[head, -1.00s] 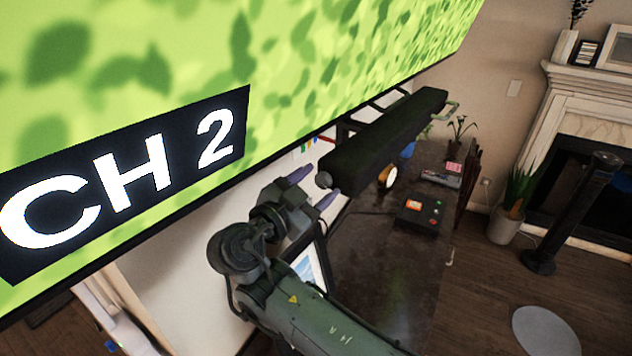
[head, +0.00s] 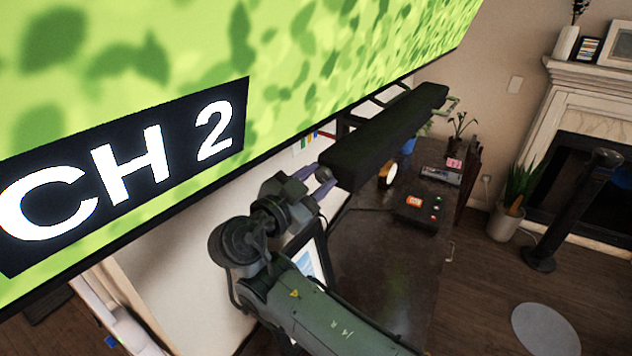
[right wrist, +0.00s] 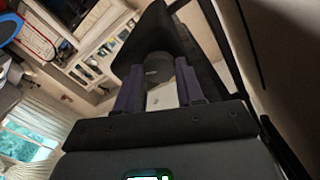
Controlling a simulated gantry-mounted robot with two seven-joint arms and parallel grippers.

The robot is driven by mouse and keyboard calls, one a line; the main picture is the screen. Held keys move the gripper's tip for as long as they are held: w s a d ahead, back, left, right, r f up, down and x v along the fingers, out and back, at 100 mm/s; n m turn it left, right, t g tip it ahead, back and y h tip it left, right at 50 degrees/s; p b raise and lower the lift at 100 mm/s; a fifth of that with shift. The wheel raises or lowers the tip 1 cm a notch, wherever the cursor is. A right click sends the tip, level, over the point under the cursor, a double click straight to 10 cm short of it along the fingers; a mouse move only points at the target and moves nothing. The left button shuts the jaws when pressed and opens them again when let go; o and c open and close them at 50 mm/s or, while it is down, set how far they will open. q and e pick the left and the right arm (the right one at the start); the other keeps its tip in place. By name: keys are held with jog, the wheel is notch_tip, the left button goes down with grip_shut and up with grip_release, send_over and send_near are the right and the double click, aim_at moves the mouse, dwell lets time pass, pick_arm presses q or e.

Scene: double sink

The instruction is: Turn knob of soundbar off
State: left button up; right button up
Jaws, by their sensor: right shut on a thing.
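The soundbar (head: 385,138) is a long black bar mounted under the big screen, running from the middle towards the upper right in the head view. Its knob (head: 323,174) is at the near left end, partly hidden by my fingers. My right gripper (head: 327,181) has its purple fingers on either side of the knob. In the right wrist view the round dark knob (right wrist: 159,68) sits between the two fingers of my right gripper (right wrist: 160,82), against the end of the soundbar (right wrist: 160,35). My left gripper is not in view.
The large screen (head: 250,60) showing "CH 2" hangs close above my right arm. A dark cabinet top (head: 385,260) below holds a black box with buttons (head: 419,212) and a small round clock (head: 387,174). A framed picture (head: 307,262) stands behind my forearm.

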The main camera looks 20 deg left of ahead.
jog(key=n+b, duration=0.2)
jog(key=b, duration=0.1)
jog(key=n+b, duration=0.2)
jog(key=b, duration=0.1)
jog(key=n+b, duration=0.2)
jog(key=b, duration=0.1)
jog(key=shift+f+n, duration=0.25)
jog(key=shift+n, duration=0.15)
jog(key=n+b, duration=0.3)
jog(key=shift+a+r+n, duration=0.1)
jog(key=shift+n, duration=0.2)
jog(key=n+b, duration=0.1)
jog(key=n, duration=0.1)
jog(key=shift+n, duration=0.4)
jog(key=n, duration=0.2)
jog(key=shift+r+n+b, duration=0.1)
jog(key=shift+n+b, duration=0.3)
jog(key=n, duration=0.2)
jog(key=shift+n, duration=0.3)
jog(key=n, duration=0.3)
jog(key=shift+a, duration=0.1)
jog(key=shift+n+p, duration=0.3)
jog(key=shift+n, duration=0.3)
